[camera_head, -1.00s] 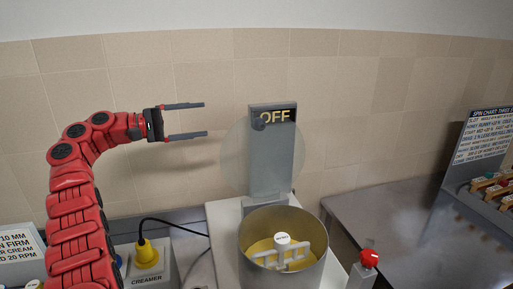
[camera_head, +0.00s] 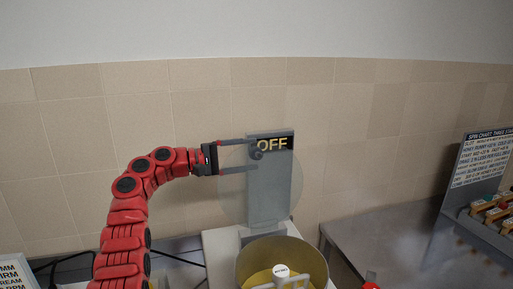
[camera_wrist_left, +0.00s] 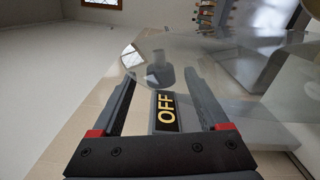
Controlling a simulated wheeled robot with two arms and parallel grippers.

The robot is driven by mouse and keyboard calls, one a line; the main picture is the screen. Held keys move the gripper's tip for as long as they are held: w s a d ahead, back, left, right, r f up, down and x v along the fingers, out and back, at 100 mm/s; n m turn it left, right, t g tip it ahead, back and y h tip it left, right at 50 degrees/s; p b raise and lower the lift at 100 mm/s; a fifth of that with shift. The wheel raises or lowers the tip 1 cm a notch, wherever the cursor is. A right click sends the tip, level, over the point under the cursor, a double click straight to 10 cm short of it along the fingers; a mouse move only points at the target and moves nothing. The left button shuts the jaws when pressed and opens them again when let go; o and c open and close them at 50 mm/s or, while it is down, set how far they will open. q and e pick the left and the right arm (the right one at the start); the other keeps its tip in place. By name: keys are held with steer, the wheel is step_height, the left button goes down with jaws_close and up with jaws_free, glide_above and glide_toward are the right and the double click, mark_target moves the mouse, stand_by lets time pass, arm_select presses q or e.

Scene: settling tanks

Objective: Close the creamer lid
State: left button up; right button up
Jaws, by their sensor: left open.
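The creamer lid (camera_head: 234,188) is a clear round disc standing raised and upright behind the metal creamer bowl (camera_head: 245,262), in front of a grey upright panel (camera_head: 268,200) marked OFF. A dark grey knob (camera_head: 257,153) sits on the lid's upper part and also shows in the left wrist view (camera_wrist_left: 160,70). My left gripper (camera_head: 250,155) is open, with its fingers pointing right at the knob. In the left wrist view, the fingertips (camera_wrist_left: 162,82) lie on either side of the knob, with gaps visible. Whether they touch the lid cannot be told. My right gripper is not in view.
The bowl holds yellow contents and a white-capped paddle (camera_head: 281,271). A red knob (camera_head: 371,286) shows at the bottom edge. A metal counter (camera_head: 385,225) with a sign board (camera_head: 480,160) stands at right. The tiled wall (camera_head: 350,130) is close behind.

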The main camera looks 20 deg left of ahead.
arm_select(q)
steer(key=shift+p+x, duration=0.3)
steer(key=shift+x, duration=1.15)
jaws_close()
steer(key=shift+f, duration=0.1)
